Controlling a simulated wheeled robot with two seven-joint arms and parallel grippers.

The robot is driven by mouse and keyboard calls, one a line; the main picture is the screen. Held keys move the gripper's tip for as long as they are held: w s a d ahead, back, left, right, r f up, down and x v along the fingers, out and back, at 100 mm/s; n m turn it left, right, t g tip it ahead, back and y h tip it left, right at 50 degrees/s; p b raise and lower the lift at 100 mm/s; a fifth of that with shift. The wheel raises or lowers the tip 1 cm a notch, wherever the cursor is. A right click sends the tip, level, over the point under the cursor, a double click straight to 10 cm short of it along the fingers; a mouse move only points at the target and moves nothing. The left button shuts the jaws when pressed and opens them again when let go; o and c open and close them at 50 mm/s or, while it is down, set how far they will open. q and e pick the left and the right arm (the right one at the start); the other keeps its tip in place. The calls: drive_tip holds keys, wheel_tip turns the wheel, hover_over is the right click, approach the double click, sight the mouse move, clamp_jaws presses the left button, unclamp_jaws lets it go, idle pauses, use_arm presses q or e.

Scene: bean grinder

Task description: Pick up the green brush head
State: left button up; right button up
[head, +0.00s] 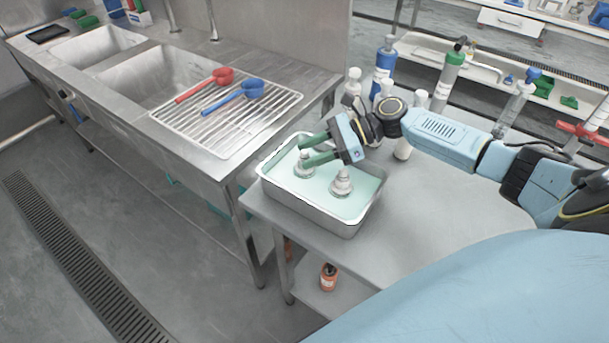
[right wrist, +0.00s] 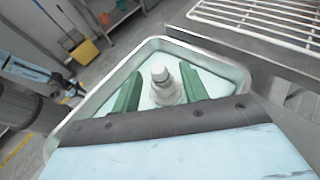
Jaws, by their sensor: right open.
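A metal tray (head: 343,228) with a pale green bottom or liquid stands on the steel table. Two pale grey-white knobbed pieces stand in it: a left piece (head: 304,168) and a right piece (head: 341,185). Neither looks green, and I cannot make out a clear green brush head there. My right gripper (head: 302,152) has green fingers, open, reaching over the tray at the left piece. In the right wrist view a knobbed piece (right wrist: 163,88) shows between the spread fingers (right wrist: 160,90); I cannot tell whether they touch it.
A wire rack (head: 235,125) with a red scoop (head: 205,86) and a blue scoop (head: 232,97) lies beside the sink (head: 160,75). Bottles, including a blue one (head: 383,68) and a green one (head: 446,82), stand behind my right arm. The table's right part is clear.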

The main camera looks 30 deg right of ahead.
drive_tip(key=shift+w+a+f, duration=0.3)
drive_tip(key=shift+a+f, duration=0.05)
drive_tip(key=shift+a, duration=0.4)
clamp_jaws()
use_arm(q)
drive_tip(key=shift+w+a+f, duration=0.15)
drive_tip(key=shift+a+f, duration=0.3)
drive_tip(key=shift+a, duration=0.1)
